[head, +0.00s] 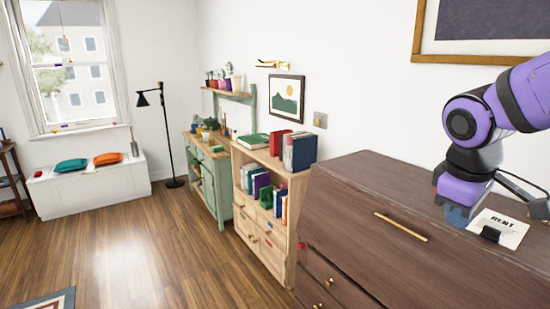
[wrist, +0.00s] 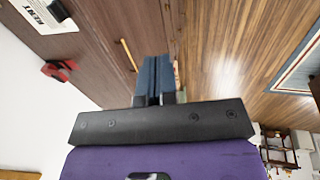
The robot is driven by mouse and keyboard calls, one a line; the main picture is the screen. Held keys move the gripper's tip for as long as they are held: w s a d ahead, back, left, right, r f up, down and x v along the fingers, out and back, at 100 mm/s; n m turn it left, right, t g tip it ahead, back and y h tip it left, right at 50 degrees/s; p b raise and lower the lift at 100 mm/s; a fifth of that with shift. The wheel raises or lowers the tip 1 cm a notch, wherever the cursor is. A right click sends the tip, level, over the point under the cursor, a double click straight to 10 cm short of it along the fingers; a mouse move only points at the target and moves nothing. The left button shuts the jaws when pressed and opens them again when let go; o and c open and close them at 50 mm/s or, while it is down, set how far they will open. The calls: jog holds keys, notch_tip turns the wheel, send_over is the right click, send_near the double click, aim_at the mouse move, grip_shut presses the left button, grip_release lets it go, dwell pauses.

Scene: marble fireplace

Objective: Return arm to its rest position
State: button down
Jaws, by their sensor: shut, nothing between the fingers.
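My purple and black arm comes in from the right edge of the head view. My gripper (head: 458,216) is low over the dark wooden cabinet (head: 365,185), its blue fingers partly hidden by the wrist. In the wrist view my gripper (wrist: 153,80) has its two blue fingers together, with nothing between them.
A paper marked "RENT" (head: 508,232) with a black clip-like object (head: 490,234) lies beside the gripper. A red and black object (wrist: 59,70) sits near the wall. A bookshelf (head: 262,157) stands left of the cabinet. The wooden floor (head: 130,250) is open.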

jog(key=s+r+m+t+y, duration=0.2)
jog(key=s+r+m, duration=0.3)
jog(key=s, duration=0.5)
jog(key=shift+s+a+r+m+t, duration=0.2)
jog(key=shift+a+m+t, duration=0.15)
jog(key=shift+m+t, duration=0.35)
